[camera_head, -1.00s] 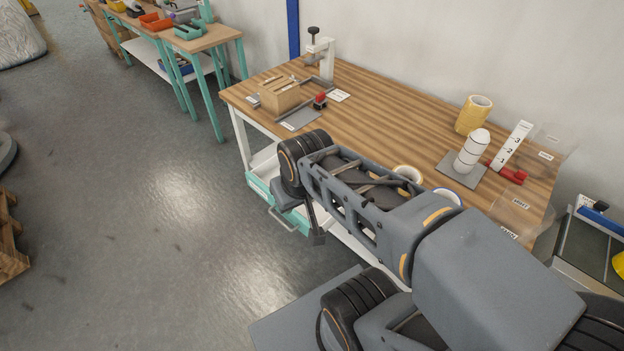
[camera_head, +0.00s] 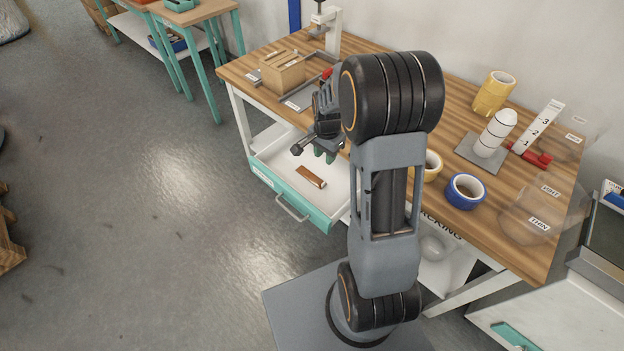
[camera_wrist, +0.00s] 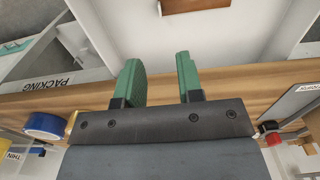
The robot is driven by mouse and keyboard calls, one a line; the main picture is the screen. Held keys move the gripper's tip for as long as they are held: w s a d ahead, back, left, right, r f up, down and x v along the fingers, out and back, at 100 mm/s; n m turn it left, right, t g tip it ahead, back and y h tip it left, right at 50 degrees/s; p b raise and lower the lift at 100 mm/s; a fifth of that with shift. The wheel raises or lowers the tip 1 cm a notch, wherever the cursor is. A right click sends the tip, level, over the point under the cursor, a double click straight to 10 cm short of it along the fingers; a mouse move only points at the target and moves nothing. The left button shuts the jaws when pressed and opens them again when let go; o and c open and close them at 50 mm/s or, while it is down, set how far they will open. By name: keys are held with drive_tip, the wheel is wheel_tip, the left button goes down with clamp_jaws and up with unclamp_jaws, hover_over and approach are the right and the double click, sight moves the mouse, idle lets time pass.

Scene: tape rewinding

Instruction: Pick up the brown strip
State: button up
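The brown strip (camera_head: 311,177) lies flat on the white floor of the open drawer (camera_head: 285,190) under the workbench. In the wrist view part of the brown strip (camera_wrist: 194,4) shows at the top edge, beyond the fingertips. My gripper (camera_head: 326,152) is above the drawer near the bench's front edge, above and to the right of the strip in the head view. In the wrist view its two green fingers (camera_wrist: 157,72) stand well apart with nothing between them. The gripper is not touching the strip.
On the bench top (camera_head: 455,115) stand a wooden box (camera_head: 282,72), a blue tape roll (camera_head: 465,191), yellow tape rolls (camera_head: 494,92) and a white striped cylinder (camera_head: 495,133) on a grey plate. The bench edge is close to my gripper.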

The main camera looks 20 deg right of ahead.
sight(311, 175)
wheel_tip(311, 175, down, 14)
drive_tip(key=shift+w+f, duration=0.1)
idle(0.6)
clamp_jaws()
